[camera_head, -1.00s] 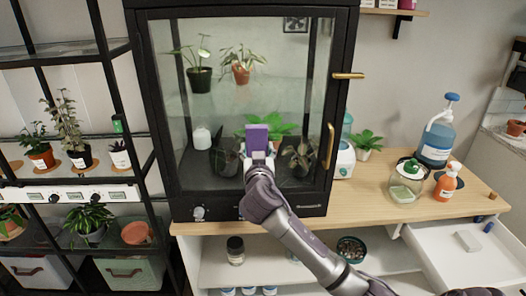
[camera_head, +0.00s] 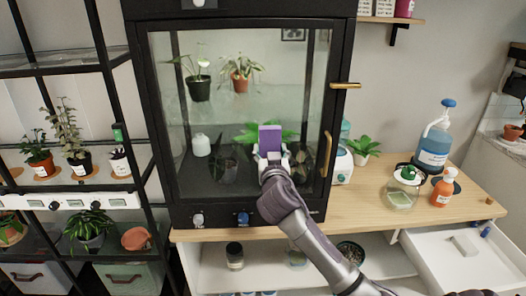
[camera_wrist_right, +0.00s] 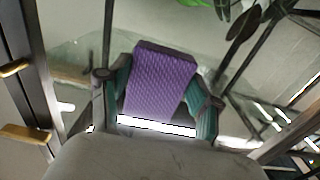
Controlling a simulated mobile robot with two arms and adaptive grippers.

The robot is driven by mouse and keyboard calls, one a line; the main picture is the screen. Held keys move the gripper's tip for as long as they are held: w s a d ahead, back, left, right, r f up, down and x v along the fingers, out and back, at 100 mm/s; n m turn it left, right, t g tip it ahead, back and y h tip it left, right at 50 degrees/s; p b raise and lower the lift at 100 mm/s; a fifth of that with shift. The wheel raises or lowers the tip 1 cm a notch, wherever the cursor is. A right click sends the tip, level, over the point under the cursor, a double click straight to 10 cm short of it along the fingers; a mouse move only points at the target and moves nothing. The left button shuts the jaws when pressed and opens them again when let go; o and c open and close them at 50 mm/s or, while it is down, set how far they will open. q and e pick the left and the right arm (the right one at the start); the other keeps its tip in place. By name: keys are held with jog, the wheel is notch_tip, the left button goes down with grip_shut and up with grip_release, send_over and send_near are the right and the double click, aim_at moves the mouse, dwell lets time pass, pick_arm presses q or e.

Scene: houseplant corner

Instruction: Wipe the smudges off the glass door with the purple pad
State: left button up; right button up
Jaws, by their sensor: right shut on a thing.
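The purple pad (camera_head: 270,139) is held upright in my right gripper (camera_head: 271,157), in front of the lower right part of the glass door (camera_head: 215,125). In the right wrist view the pad (camera_wrist_right: 161,83) sits between the two fingers of the gripper (camera_wrist_right: 160,105), its textured face showing. I cannot tell whether the pad touches the glass. The glass looks hazy, with a paler band across its middle; single smudges are hard to make out. My left gripper is not in view.
The black cabinet stands on a wooden counter (camera_head: 375,205). Gold handles (camera_head: 326,154) stick out on its right side. A blue bottle (camera_head: 434,145), a glass jar (camera_head: 403,190) and an orange bottle (camera_head: 443,187) stand at right. An open drawer (camera_head: 470,262) juts out below.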

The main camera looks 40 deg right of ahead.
aim_at(298, 143)
jog(key=shift+s+d+p, duration=0.15)
jog(key=shift+s+d, duration=0.55)
jog(key=shift+d, duration=0.45)
jog(key=shift+s+d+p, duration=0.2)
jog(key=shift+s+d, duration=0.55)
jog(key=shift+d, duration=0.4)
jog(key=shift+s+d+p, duration=0.15)
jog(key=shift+s+d, duration=0.55)
jog(key=shift+d, duration=0.45)
jog(key=shift+w+a+b, duration=0.1)
jog(key=shift+w+a, duration=0.6)
jog(key=shift+a, duration=0.45)
jog(key=shift+w+a+b, duration=0.15)
jog(key=shift+w+a, duration=0.6)
jog(key=shift+a, duration=0.45)
jog(key=shift+w+a+b, duration=0.1)
jog(key=shift+w+a, duration=0.6)
jog(key=shift+a, duration=0.45)
jog(key=w+a, duration=0.1)
jog(key=w+a+b, duration=0.1)
jog(key=a, duration=0.1)
jog(key=shift+a, duration=0.2)
jog(key=v, duration=0.6)
jog(key=shift+p, duration=0.45)
jog(key=shift+s+f, duration=0.1)
jog(key=shift+s, duration=0.05)
